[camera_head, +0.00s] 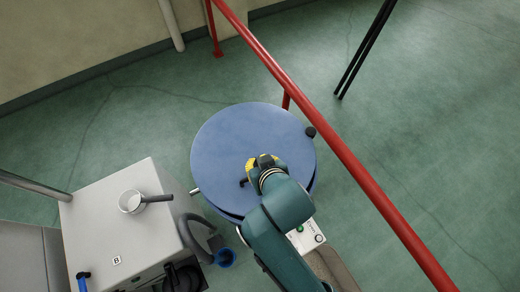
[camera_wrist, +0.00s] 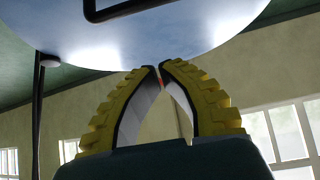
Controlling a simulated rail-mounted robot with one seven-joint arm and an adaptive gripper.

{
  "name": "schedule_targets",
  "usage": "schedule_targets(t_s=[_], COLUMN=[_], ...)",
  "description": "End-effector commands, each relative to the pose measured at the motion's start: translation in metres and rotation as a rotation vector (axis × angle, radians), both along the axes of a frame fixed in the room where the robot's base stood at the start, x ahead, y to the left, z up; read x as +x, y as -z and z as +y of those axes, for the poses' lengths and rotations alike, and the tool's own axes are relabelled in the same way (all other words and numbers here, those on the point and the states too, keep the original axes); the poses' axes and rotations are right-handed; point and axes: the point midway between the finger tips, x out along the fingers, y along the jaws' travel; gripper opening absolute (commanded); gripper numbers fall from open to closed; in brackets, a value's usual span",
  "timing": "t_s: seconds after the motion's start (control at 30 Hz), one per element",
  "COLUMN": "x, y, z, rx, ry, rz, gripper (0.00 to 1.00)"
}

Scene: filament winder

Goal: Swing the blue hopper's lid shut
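The blue hopper's round lid (camera_head: 245,135) shows from above in the head view, with a dark handle (camera_head: 243,182) near its lower middle. A thin dark band shows under its lower-left edge; I cannot tell whether the lid is fully seated. My gripper (camera_head: 262,162) is over the lid, beside the handle, and hides part of it. In the wrist view, the yellow-padded fingers of my gripper (camera_wrist: 160,70) meet at the tips with nothing visible between them. The tips overlap the lid's pale blue face (camera_wrist: 180,45); contact is unclear. The handle (camera_wrist: 125,10) is at the top.
A red rail (camera_head: 350,160) runs diagonally close by on the right. A dark knob (camera_head: 310,132) sits at the lid's right edge.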

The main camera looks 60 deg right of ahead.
Motion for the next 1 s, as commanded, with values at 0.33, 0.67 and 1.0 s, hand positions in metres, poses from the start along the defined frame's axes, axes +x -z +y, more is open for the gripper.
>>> schedule_targets(t_s=[0.33, 0.67, 1.0], x=[0.036, 0.012, 0.010], y=[0.053, 0.065, 0.066], z=[-0.033, -0.011, -0.009], rx=[0.002, 0.003, 0.002], ry=[0.003, 0.001, 0.000], rz=[0.002, 0.002, 0.000], gripper=[0.00, 0.00, 0.00])
